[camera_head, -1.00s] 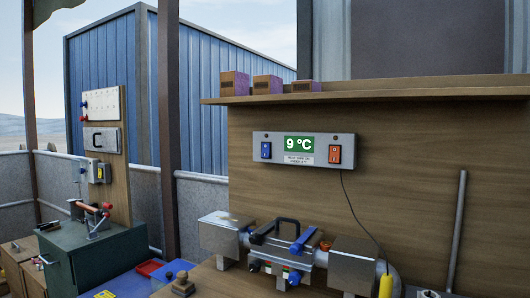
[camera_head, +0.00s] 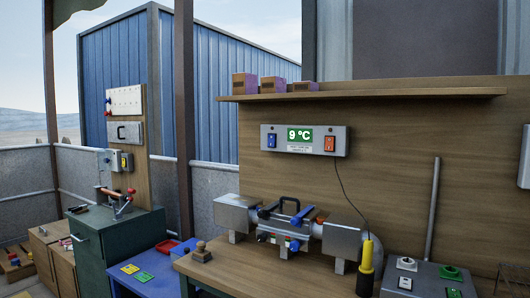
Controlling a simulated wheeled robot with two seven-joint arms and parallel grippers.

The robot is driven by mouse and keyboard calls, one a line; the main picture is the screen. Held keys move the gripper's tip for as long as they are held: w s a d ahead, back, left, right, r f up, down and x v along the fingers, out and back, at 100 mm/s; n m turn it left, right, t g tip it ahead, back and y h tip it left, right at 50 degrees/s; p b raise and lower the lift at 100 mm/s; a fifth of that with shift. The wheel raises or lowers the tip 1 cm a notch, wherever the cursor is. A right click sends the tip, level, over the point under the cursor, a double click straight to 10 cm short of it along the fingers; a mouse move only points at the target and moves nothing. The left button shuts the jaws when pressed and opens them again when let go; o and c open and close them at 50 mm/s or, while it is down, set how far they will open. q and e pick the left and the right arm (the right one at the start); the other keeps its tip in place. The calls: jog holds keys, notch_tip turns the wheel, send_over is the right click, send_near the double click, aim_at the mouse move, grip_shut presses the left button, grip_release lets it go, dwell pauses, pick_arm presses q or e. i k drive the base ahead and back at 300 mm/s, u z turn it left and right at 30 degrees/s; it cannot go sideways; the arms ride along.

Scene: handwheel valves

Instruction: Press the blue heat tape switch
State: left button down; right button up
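The blue switch (camera_head: 271,140) is on the left end of a grey control box (camera_head: 305,149) fixed to the wooden back panel. A green display (camera_head: 300,135) reading 9 °C is in the middle of the box. An orange-red switch (camera_head: 329,144) is on its right end. The small label under the display is too small to read. Neither of my grippers shows in the head view.
A workbench (camera_head: 225,272) below the box carries a metal pipe assembly (camera_head: 285,225) with blue handles. A shelf (camera_head: 400,94) with small boxes sits above. A grey rod (camera_head: 432,210) leans at right.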

aim_at(272, 138)
jog(key=u, duration=1.4)
jog(key=i, duration=1.25)
jog(key=z, duration=2.15)
